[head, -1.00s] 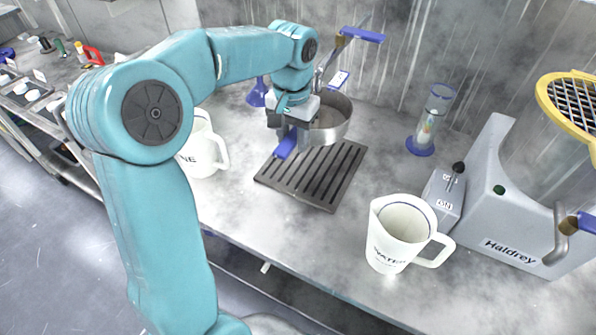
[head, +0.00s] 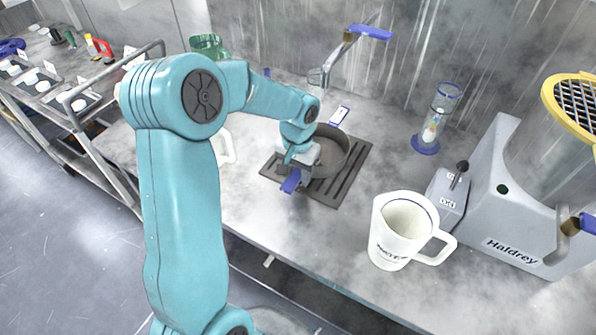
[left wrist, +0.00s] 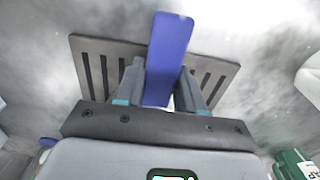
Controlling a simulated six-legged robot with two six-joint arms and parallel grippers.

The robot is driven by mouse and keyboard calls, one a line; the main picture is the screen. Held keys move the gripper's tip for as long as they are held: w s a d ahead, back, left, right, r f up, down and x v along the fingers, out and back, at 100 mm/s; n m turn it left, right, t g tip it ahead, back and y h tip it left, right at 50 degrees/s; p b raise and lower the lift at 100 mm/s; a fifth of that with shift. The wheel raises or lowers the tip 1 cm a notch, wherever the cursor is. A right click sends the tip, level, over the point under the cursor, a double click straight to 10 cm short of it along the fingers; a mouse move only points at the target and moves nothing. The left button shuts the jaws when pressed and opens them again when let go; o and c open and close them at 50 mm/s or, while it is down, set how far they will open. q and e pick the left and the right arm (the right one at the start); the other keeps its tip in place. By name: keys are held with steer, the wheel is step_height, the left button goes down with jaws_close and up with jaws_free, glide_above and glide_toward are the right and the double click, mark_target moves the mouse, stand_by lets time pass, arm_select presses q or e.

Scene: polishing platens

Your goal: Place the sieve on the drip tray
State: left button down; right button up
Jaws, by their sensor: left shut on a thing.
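The sieve (head: 335,146) is a round, shallow metal pan with a blue handle (head: 291,181). My left gripper (head: 302,160) is shut on the sieve's handle. In the left wrist view, the blue handle (left wrist: 168,48) stands between the fingers (left wrist: 165,85), and the pan is hidden. My right gripper is not in view.
A white water jug (head: 395,240) stands right of the tray; another (head: 227,148) is partly behind my arm. A blue-based cylinder (head: 434,125) and a grey Haldrey machine (head: 500,215) are further right. A tap with a blue lever (head: 371,32) rises behind the tray.

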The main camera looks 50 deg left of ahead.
arm_select(q)
steer(key=c, duration=1.1)
jaws_free()
steer(key=shift+w+f, duration=0.1)
steer(key=shift+f, duration=0.15)
steer(key=o, duration=0.4)
steer(key=shift+w, duration=0.15)
steer(key=shift+s+r, duration=0.15)
steer(key=shift+s, duration=0.05)
steer(key=shift+r, duration=0.2)
steer(key=shift+w+a+r, duration=0.1)
steer(key=shift+w+r, duration=0.1)
steer(key=shift+r, duration=0.1)
step_height(320, 180, up, 11)
steer(key=shift+s+r, duration=0.1)
steer(key=shift+s, duration=0.05)
